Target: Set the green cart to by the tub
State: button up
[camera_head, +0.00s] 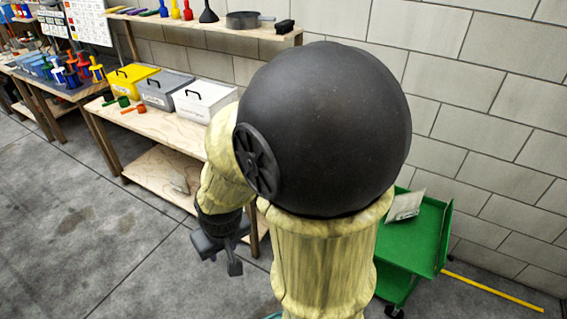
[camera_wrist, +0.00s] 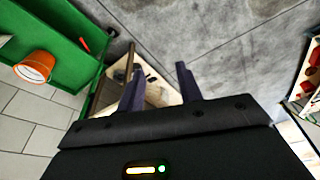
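The green cart (camera_head: 428,238) stands on the floor against the block wall at the right of the head view, partly hidden behind my arm. A pale flat item (camera_head: 405,205) lies on its top. A green surface with raised edges, seemingly the cart, fills the upper left of the wrist view (camera_wrist: 62,45). An orange pot (camera_wrist: 35,67) and a small red item show against it. My gripper (camera_head: 222,260) hangs left of the cart, well apart from it. Its two fingers (camera_wrist: 161,82) are spread with nothing held between them. I cannot make out which thing is the tub.
A wooden workbench (camera_head: 150,122) along the wall holds a yellow box (camera_head: 130,78), a grey box (camera_head: 166,88) and a white box (camera_head: 207,100). A wall shelf (camera_head: 190,25) hangs above. A yellow floor line (camera_head: 492,290) runs right of the cart. The concrete floor at left is clear.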

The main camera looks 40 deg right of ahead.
jog(key=w+d+f+m+t+h+b, duration=0.1)
jog(key=w+d+f+m+t+b, duration=0.2)
jog(key=w, duration=0.5)
jog(key=w+d+f+m+t+h+b, duration=0.1)
jog(key=w+d+f+m+t+h, duration=0.1)
jog(key=w+d+f, duration=0.35)
jog(key=w+d+f+m+t+h+b, duration=0.1)
jog(key=w+d+f+m+h+b, duration=0.1)
jog(key=d+h, duration=0.4)
jog(key=w+d+f+m+t+h+b, duration=0.1)
jog(key=w+d+f+m+h+b, duration=0.2)
jog(key=d, duration=0.7)
notch_tip(320, 180, down, 3)
jog(key=w+m+h, duration=0.1)
jog(key=h, duration=0.2)
jog(key=shift+d+r, duration=0.15)
jog(key=shift+r, duration=0.05)
jog(key=p+x, duration=0.2)
jog(key=x, duration=1.5)
jog(key=shift+w, duration=0.15)
jog(key=shift+d, duration=0.15)
